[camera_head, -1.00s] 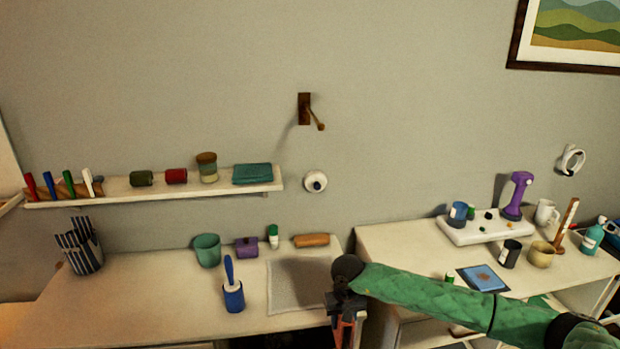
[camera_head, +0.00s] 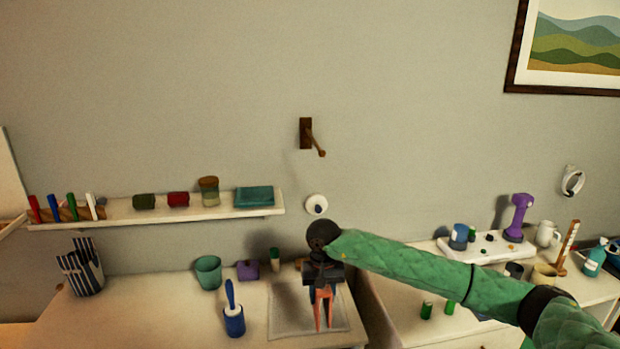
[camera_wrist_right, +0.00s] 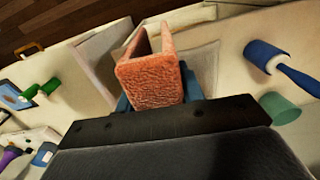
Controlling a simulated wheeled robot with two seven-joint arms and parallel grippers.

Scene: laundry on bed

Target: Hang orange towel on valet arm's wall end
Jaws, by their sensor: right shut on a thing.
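The orange towel (camera_head: 322,305) hangs folded below my right gripper (camera_head: 321,284) in the head view. My right gripper is shut on it and holds it in front of the counter. The towel also shows in the right wrist view (camera_wrist_right: 148,77), between blue fingers, with its folded sides standing out from the jaws. The valet arm (camera_head: 315,140) is a brown peg on a dark wooden plate (camera_head: 305,132) on the wall, above and slightly left of my right gripper. Its ball-tipped end points out, down and right; its wall end meets the plate. My left gripper is out of view.
A white shelf (camera_head: 130,214) with jars and a folded teal cloth (camera_head: 254,196) is on the wall at left. A round white wall fixture (camera_head: 316,205) sits below the valet arm. A blue lint roller (camera_head: 233,316) and a green cup (camera_head: 208,271) stand on the counter. The wall around the valet arm is clear.

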